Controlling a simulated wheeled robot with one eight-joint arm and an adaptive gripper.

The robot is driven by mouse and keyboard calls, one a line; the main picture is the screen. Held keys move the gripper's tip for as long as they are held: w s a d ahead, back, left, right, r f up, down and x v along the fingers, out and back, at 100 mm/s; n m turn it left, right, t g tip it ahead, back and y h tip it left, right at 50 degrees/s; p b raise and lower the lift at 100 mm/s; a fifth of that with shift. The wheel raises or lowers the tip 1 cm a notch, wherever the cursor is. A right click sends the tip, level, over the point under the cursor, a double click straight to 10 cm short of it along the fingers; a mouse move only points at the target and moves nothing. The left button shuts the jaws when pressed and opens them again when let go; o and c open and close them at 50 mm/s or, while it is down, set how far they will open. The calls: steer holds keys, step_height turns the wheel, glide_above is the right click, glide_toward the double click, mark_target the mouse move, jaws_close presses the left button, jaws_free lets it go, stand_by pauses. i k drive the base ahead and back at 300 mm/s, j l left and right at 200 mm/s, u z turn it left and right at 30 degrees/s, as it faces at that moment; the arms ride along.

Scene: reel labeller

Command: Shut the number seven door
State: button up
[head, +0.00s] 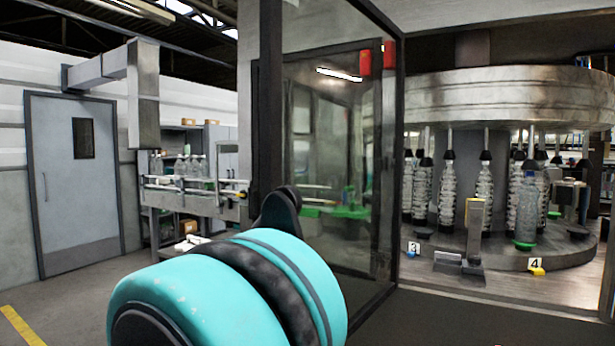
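A glass door (332,130) with a dark frame stands open at the centre of the head view, swung out from the labelling machine. No number seven can be read on it. My teal and black arm fills the lower middle, in front of the door's lower left part. A dark end part of it, probably my gripper (281,207), shows against the near edge of the door frame. Its fingers cannot be made out, and whether it touches the frame is unclear. The door's lower near corner is hidden behind my arm.
The machine opening at right shows a steel carousel (500,98) with several bottles, and number tags 3 (413,247) and 4 (535,263). Red blocks (389,53) sit at the upper door frame. A grey door (75,190) and a conveyor (190,192) stand left; floor between is clear.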

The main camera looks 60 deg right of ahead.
mark_target(270, 10)
steer(key=i+z, duration=0.1)
steer(key=i, duration=0.75)
steer(key=i+j+z, duration=0.1)
steer(key=i, duration=0.75)
steer(key=i+j+z, duration=0.1)
steer(key=z, duration=1.8)
steer(key=k+j+z, duration=0.15)
steer(key=z, duration=1.65)
steer(key=k+j, duration=0.1)
steer(key=j, duration=0.25)
steer(key=k+j+z, duration=0.1)
steer(key=j, duration=0.25)
steer(key=i+l, duration=0.1)
steer(key=l, duration=0.25)
steer(key=i+l, duration=0.1)
steer(key=l, duration=0.25)
